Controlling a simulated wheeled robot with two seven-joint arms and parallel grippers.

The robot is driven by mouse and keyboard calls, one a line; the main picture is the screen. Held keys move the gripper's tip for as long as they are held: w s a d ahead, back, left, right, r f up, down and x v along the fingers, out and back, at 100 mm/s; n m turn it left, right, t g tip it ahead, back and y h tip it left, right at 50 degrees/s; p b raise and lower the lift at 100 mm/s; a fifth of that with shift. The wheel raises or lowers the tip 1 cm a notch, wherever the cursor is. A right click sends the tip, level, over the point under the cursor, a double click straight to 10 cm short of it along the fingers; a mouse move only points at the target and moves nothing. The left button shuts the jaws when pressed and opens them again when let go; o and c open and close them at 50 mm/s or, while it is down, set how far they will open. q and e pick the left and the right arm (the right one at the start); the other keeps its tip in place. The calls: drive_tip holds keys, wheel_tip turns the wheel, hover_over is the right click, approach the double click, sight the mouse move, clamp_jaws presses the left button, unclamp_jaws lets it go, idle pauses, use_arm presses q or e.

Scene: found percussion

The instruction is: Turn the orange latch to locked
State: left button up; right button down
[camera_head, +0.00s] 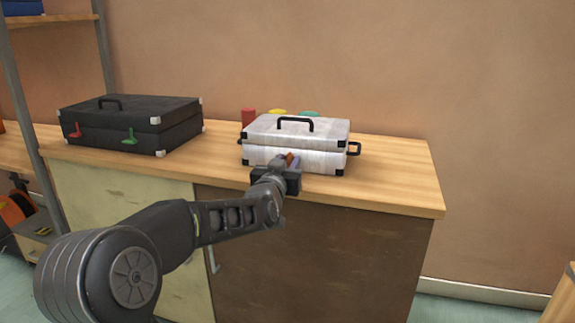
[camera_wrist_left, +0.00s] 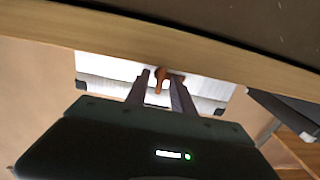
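The orange latch (camera_head: 290,158) is on the front of the silver-white case (camera_head: 262,155), which stands on the wooden counter. My left gripper (camera_head: 287,163) is in front of that case and partly covers the latch. In the left wrist view, the orange latch (camera_wrist_left: 159,79) lies between the two fingers of my left gripper (camera_wrist_left: 161,86). The fingers are apart, with a gap visible beside the latch. The latch appears to point roughly up and down the case front, but its exact angle is hard to tell. My right gripper is not in view.
A black case (camera_head: 135,115) with a red latch (camera_head: 76,131) and a green latch (camera_head: 130,136) stands at left on the counter (camera_head: 390,185). Red, yellow and teal things show behind the silver case. The counter's right end is clear.

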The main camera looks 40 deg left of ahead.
use_arm(q)
clamp_jaws()
idle(0.3)
idle(0.4)
